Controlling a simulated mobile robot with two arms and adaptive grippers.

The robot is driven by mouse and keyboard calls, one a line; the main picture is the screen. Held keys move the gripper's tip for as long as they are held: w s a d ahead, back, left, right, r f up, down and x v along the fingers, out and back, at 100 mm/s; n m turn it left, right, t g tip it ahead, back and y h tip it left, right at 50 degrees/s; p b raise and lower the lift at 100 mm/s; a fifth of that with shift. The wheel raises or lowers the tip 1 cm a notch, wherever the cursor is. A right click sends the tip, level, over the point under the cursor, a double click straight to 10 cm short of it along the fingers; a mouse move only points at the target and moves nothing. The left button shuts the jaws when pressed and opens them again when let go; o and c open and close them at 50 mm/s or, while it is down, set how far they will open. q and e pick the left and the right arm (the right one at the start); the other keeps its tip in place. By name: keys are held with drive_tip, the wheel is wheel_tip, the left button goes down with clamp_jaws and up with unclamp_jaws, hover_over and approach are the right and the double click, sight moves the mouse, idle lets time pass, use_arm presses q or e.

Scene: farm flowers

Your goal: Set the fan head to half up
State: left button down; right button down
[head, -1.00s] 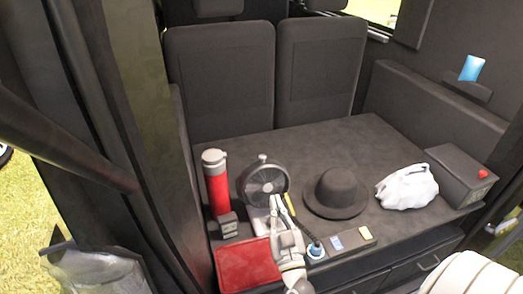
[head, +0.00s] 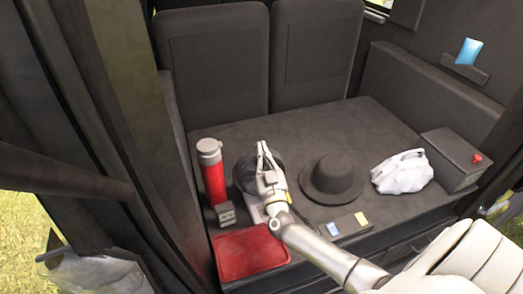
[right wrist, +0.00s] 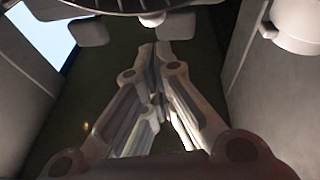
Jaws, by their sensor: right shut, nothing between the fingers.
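The fan has a dark round head (head: 243,172) and a pale base (head: 254,213); it stands on the dark bench top between the red flask and the black hat. My right gripper (head: 262,147) is in front of the fan head, fingers pointing up and shut on nothing, hiding its right part. In the right wrist view the shut fingertips (right wrist: 155,48) sit just below the rim of the fan head (right wrist: 110,6). Whether they touch it, and the exact tilt of the head, I cannot tell. My left gripper is not in view.
A red flask (head: 215,178) with a grey cap stands left of the fan, a small grey block (head: 226,214) below it. A red cloth (head: 250,252) lies in front. A black hat (head: 332,177), white bag (head: 402,172) and dark box (head: 452,156) are on the right.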

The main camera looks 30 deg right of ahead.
drive_tip(key=shift+w+d+f, duration=0.3)
drive_tip(key=shift+w+f, duration=0.1)
drive_tip(key=shift+w, duration=0.35)
drive_tip(key=shift+w+d+r+p, duration=0.2)
drive_tip(key=shift+w+p, duration=0.35)
drive_tip(key=shift+p, duration=0.6)
drive_tip(key=shift+w+f+g, duration=0.1)
drive_tip(key=shift+w+g, duration=0.05)
drive_tip(key=shift+g, duration=0.25)
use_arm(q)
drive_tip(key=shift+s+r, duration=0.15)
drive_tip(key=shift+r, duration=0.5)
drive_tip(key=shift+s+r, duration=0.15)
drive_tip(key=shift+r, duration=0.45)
use_arm(e)
drive_tip(key=shift+f, duration=0.2)
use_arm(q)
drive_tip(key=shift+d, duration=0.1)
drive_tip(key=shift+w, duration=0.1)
